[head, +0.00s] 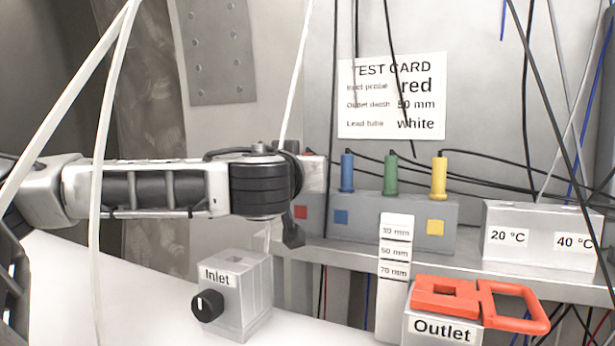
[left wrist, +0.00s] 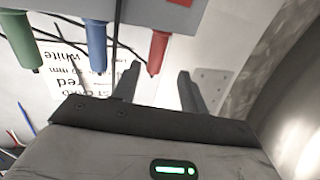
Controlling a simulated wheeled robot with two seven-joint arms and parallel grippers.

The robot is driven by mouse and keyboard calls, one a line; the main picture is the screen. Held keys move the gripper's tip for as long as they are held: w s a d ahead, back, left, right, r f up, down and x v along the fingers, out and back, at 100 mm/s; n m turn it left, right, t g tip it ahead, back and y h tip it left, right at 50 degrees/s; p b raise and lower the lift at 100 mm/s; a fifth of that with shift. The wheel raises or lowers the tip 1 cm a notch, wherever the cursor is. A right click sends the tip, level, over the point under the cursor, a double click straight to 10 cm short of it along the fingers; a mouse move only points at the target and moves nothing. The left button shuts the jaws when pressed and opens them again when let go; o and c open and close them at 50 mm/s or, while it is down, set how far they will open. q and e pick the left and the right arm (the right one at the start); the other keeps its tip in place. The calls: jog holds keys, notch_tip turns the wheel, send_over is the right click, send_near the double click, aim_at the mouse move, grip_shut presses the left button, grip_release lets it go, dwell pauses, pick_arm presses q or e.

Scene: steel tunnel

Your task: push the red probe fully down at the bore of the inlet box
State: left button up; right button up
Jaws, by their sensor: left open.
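The red probe (left wrist: 158,50) stands in the probe rack, shown upside down in the left wrist view. In the head view my wrist hides most of it. My left gripper (left wrist: 160,75) is open, its fingertips on either side of the probe's free end; I cannot tell whether they touch it. The inlet box (head: 244,305), grey with a black knob, stands below my wrist. Its bore is not clearly visible. My right gripper is not in view.
The rack (head: 385,225) also holds blue (head: 347,173), green (head: 391,175) and yellow (head: 439,178) probes with black leads. A depth gauge (head: 394,300), outlet box (head: 440,328) with red clip (head: 445,296), and temperature block (head: 540,235) stand right. Cables hang across the view.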

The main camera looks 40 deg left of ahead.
pick_arm(q)
jog(key=x, duration=0.1)
jog(key=p+x, duration=0.2)
jog(key=x, duration=0.1)
jog(key=shift+w+d+r, duration=0.25)
jog(key=shift+w, duration=0.05)
jog(key=shift+w+a, duration=0.35)
jog(key=shift+w, duration=0.15)
grip_shut()
